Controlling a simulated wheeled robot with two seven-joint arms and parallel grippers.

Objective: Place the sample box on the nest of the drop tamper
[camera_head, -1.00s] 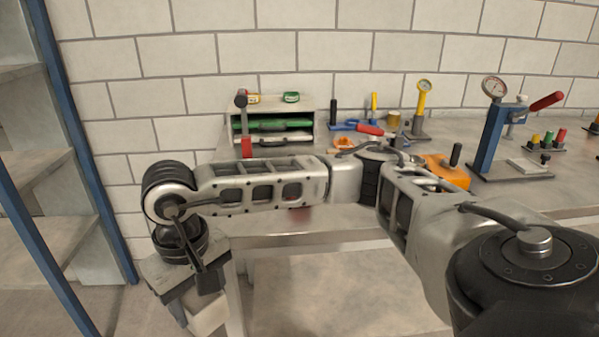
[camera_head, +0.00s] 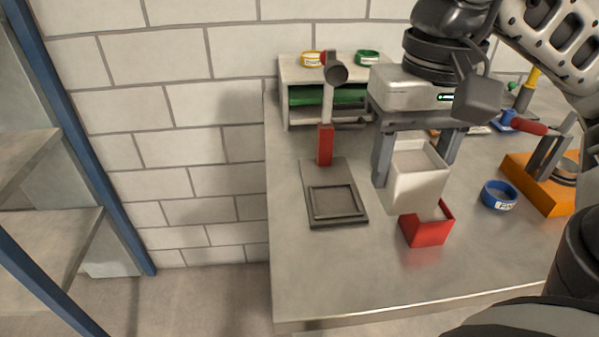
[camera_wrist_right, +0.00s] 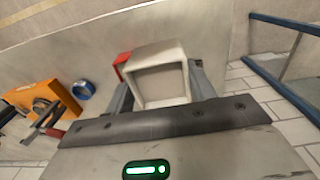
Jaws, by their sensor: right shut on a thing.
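The sample box (camera_head: 417,180) is a whitish open-topped box, held upright between the fingers of my right gripper (camera_head: 414,160) above the bench. It also shows in the right wrist view (camera_wrist_right: 160,80), between the two fingers (camera_wrist_right: 160,92). The drop tamper (camera_head: 312,203) stands to the left of the box, with a grey base plate, a post with a red part and a dark round head. Its nest (camera_head: 337,202) is a square raised frame on the base plate, and it looks empty. My left gripper is not in view.
A red open box (camera_head: 428,228) is on the bench just below the held box. A blue ring (camera_head: 499,195) and an orange device (camera_head: 541,186) lie to the right. A shelf unit (camera_head: 285,75) stands behind the tamper. The bench front is clear.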

